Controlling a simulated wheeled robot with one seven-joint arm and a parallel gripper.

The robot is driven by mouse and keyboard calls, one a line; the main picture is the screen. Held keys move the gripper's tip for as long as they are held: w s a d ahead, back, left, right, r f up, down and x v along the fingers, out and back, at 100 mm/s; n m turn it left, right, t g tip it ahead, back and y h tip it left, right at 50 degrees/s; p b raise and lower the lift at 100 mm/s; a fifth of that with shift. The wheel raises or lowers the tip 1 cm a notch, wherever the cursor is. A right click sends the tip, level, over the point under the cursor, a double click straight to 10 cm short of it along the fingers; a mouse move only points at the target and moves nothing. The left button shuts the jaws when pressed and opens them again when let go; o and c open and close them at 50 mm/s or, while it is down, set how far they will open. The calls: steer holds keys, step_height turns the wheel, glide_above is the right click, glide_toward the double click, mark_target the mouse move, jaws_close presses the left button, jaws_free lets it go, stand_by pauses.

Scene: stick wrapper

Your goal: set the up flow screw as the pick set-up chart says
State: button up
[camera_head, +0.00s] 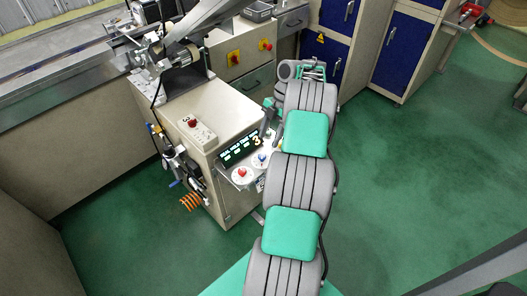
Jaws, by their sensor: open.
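My gripper (268,118) is small in the head view, at the far end of my grey and green arm, just beside the cream machine cabinet's (215,115) right edge. It is partly hidden by my arm and appears empty. A cluster of small fittings (180,165), with a blue part and an orange coiled hose, is on the cabinet's left face, apart from my gripper. I cannot make out the up flow screw there. A dark panel (240,148) with green lit text and an orange 3 is on the cabinet front. The text is too small to read, and I cannot identify the set-up chart.
A box with a red button (193,123) lies on the cabinet top. The wrapper mechanism (165,55) stands behind. Blue-door cabinets (405,45) are at the back. Green floor (420,190) is free at right.

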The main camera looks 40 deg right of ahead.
mark_target(262, 156)
steer(key=b+x, duration=0.1)
steer(key=x, duration=0.6)
steer(key=shift+a+f, duration=0.15)
steer(key=shift+c, duration=0.5)
jaws_close()
